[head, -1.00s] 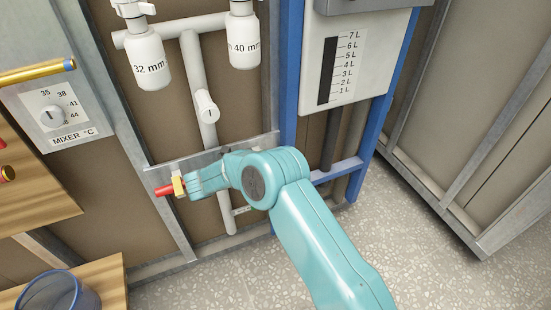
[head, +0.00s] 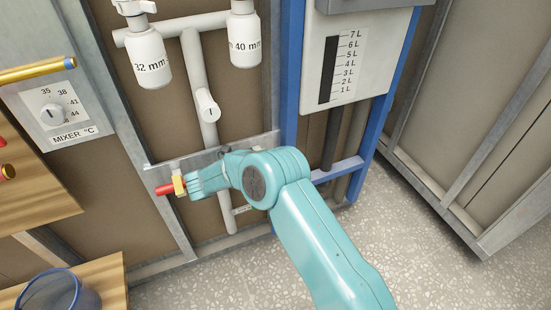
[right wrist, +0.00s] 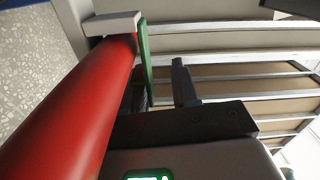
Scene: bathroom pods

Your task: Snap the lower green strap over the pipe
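In the right wrist view a large red cylinder (right wrist: 75,100) runs diagonally up the left side, with a pale grey block (right wrist: 113,24) across its upper end. A narrow green strip (right wrist: 143,58), which looks like a strap, stands upright just right of the cylinder and is not visibly closed over it. My right gripper (right wrist: 165,85) is close beside the strip. One dark finger shows clearly, the other is hard to make out, and I cannot tell whether they touch the strip. In the head view my right wrist hides the fingers. My left gripper is out of view.
A red stub (head: 165,189) with a yellow collar (head: 179,186) shows left of my wrist. A white vertical pipe (head: 196,70) runs behind it. A blue frame post (head: 289,75) stands to the right, with a level gauge panel (head: 350,75). The speckled floor (head: 430,270) is clear.

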